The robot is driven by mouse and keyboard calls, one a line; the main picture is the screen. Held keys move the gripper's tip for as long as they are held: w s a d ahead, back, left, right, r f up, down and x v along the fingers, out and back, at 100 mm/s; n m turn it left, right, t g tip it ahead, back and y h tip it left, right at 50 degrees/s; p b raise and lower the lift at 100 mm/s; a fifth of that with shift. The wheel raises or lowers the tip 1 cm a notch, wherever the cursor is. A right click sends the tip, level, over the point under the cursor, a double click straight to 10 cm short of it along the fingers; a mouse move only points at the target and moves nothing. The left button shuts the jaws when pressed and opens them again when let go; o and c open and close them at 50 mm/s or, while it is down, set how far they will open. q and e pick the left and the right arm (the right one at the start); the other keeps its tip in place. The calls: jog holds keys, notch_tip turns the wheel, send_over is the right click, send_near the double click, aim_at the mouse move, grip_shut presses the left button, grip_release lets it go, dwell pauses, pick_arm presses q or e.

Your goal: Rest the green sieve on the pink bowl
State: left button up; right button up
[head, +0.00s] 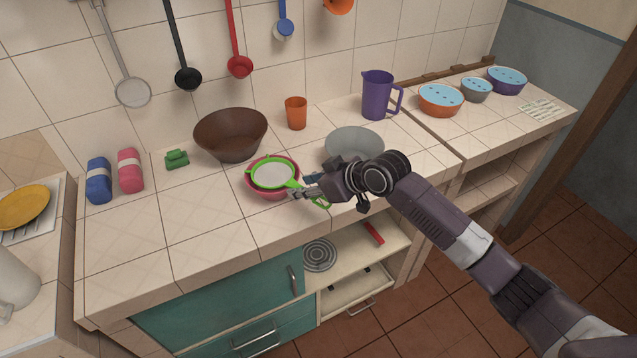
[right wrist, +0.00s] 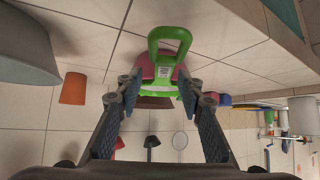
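The green sieve (head: 273,175) rests over the pink bowl (head: 262,193) near the counter's front edge. Its rim looks roughly level, and its handle points right toward my right gripper (head: 303,190). The right gripper is just right of the bowl. In the right wrist view the two fingers (right wrist: 158,85) stand wide apart, with the green sieve (right wrist: 170,34) showing beyond and between the tips. Neither finger visibly presses on it. Part of the handle is hidden by the gripper in the head view. My left gripper is not in view.
A brown bowl (head: 231,135) stands behind the pink bowl, and a grey bowl (head: 353,145) stands to the right, close to my right arm. An orange cup (head: 296,113) and a purple jug (head: 377,95) are at the back. The counter's front left is clear.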

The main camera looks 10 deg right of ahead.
jog(key=v, duration=1)
jog(key=shift+s+d+r, duration=0.1)
jog(key=shift+s, duration=0.1)
